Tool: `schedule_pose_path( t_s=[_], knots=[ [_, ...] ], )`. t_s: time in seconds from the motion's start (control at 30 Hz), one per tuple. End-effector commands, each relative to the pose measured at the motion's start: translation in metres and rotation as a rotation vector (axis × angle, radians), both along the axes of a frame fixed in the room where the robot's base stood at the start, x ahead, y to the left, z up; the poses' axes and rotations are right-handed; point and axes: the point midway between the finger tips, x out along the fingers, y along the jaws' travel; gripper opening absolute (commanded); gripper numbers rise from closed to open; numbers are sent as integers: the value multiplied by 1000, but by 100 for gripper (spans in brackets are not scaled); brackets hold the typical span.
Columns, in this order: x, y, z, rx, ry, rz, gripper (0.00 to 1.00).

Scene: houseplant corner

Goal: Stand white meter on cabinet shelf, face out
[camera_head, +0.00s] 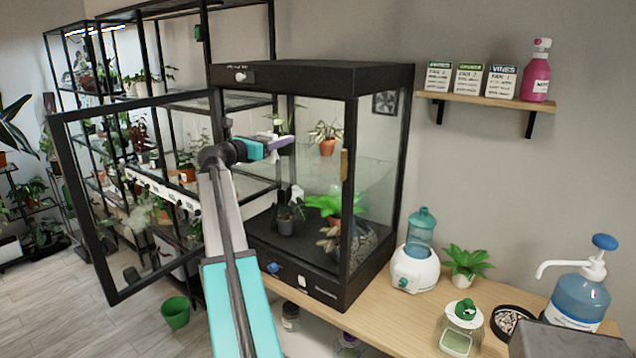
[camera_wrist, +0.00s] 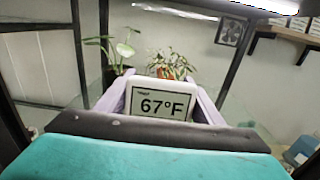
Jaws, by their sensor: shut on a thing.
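The white meter (camera_wrist: 160,104) is between the pale purple fingers of my gripper (camera_wrist: 160,100) in the wrist view. Its display reads 67°F, upright and facing the wrist camera. In the head view my gripper (camera_head: 280,143) reaches into the upper front of the black-framed glass cabinet (camera_head: 310,72); the meter cannot be made out there. A potted plant (camera_head: 326,136) stands at upper level in the cabinet, to the right of my gripper, seemingly on a clear glass shelf (camera_head: 370,172). Whether the meter touches the shelf cannot be told.
The cabinet door (camera_head: 88,245) stands open at the left. Several plants, including a bright green one (camera_head: 335,204), fill the cabinet floor. A humidifier (camera_head: 416,265) and a pump bottle (camera_head: 578,295) stand on the wooden counter (camera_head: 400,318) at right.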

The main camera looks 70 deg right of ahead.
Motion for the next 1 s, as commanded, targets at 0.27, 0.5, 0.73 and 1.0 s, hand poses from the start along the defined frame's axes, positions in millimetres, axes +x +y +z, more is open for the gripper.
schedule_pose_path(
  t_s=[0.27, 0.5, 0.73, 1.0],
  knots=[
    [-6, -4, 2, 0, 0, -7, 37],
    [-15, -6, 2, 0, -1, -10, 37],
    [-48, -11, -1, 1, -1, -13, 37],
    [-95, -18, -5, 0, -1, -13, 37]
  ],
)
